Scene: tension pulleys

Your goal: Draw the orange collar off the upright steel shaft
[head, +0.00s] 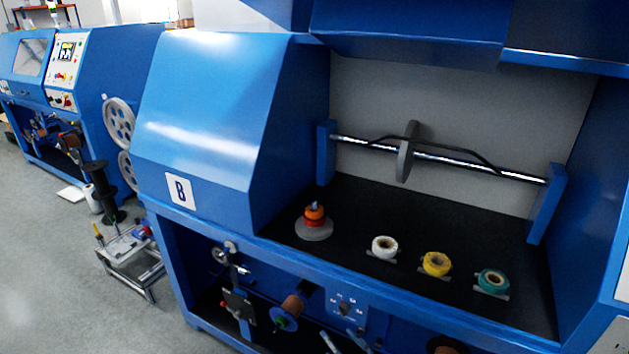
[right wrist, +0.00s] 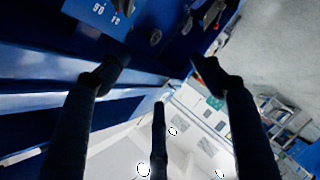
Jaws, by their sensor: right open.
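The orange collar (head: 315,212) sits near the top of a short upright steel shaft (head: 314,204) in the head view. A darker red-orange part shows below the collar, above a round grey base (head: 314,230) on the black shelf. Only the shaft's tip shows above the collar. My right gripper (right wrist: 160,68) shows in the right wrist view with its fingers spread wide and nothing between them. It is not in the head view, so I cannot tell its distance from the collar. My left gripper is in neither view.
White (head: 384,246), yellow (head: 435,263) and teal (head: 492,280) rolls stand in a row right of the shaft. A horizontal steel bar with a grey disc (head: 408,152) spans the recess behind. The slanted blue housing (head: 215,120) rises left of the shaft. The black shelf (head: 375,205) has bare room behind the rolls.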

